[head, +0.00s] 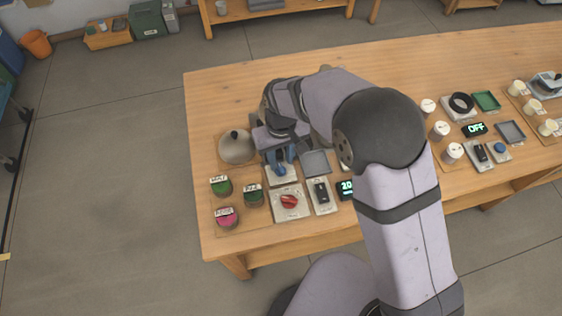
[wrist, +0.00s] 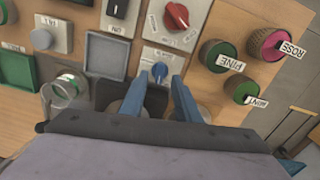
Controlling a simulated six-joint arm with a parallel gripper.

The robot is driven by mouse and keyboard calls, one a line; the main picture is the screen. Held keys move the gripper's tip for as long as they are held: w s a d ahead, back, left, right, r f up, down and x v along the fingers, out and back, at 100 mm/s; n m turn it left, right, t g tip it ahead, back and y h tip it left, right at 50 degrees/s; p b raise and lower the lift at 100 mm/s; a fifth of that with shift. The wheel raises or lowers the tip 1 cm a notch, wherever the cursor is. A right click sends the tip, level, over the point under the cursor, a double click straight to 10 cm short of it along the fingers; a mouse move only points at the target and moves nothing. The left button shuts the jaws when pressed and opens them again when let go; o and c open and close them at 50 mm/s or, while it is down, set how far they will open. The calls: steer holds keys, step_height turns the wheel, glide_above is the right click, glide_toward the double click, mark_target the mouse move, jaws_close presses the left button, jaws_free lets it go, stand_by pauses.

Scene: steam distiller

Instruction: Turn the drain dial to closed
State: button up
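A small blue dial (head: 279,171) sits on a pale plate on the table, below my gripper. It also shows in the wrist view (wrist: 160,70), with its pointer part facing up. I cannot read a label that names it as the drain dial. My gripper (wrist: 160,83) has two blue fingers, spread apart on either side of and just short of the blue dial, with nothing between them. In the head view my gripper (head: 281,156) is seen from above and partly hides the dial's plate. A larger red dial (wrist: 176,15) sits on the neighbouring plate.
Label-bearing jars, one marked PINE (wrist: 217,56) and one ROSE (wrist: 268,43), stand beside the dials. A grey tray (wrist: 107,55), a black switch (wrist: 117,8) and a glass jar (wrist: 66,90) are on the other side. A round grey pot (head: 236,147) stands left of my gripper.

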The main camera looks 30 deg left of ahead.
mark_target(281, 168)
steer(key=shift+f+p, duration=0.4)
steer(key=shift+f, duration=1.4)
jaws_close()
steer(key=shift+n, duration=0.7)
jaws_free()
